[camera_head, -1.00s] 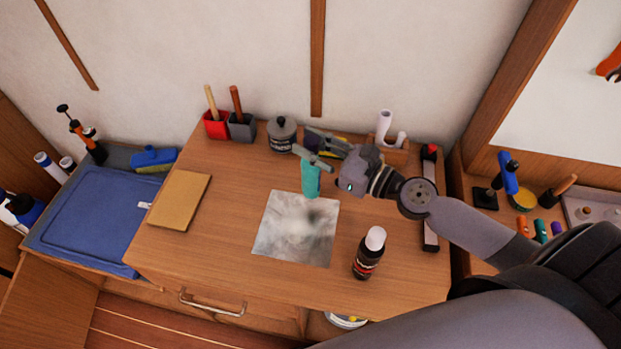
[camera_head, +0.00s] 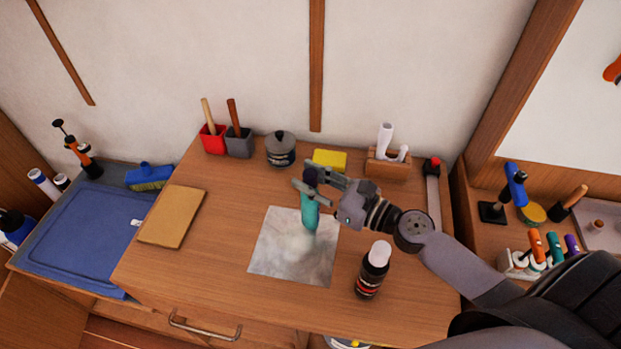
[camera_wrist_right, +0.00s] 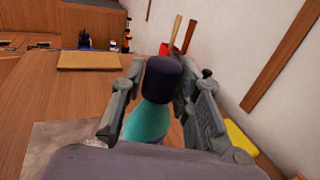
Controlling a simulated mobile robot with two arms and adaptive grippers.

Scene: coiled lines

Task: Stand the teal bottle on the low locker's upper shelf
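The teal bottle (camera_head: 310,215) has a dark purple cap and looks roughly upright over the far part of a grey sheet on the wooden desk. My right gripper (camera_head: 312,178) is around its upper part, one finger on each side. In the right wrist view the bottle (camera_wrist_right: 147,122) and its cap sit between the fingers of the right gripper (camera_wrist_right: 158,95). I cannot tell whether the bottle's base touches the sheet. My left gripper is not in view. I cannot make out the low locker's upper shelf in these views.
A dark bottle with a white cap (camera_head: 373,270) stands near my right forearm. A yellow block (camera_head: 330,159), a lidded grey pot (camera_head: 281,149) and a wooden holder (camera_head: 387,166) line the back. A tan book (camera_head: 172,217) lies left. The desk's front left is clear.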

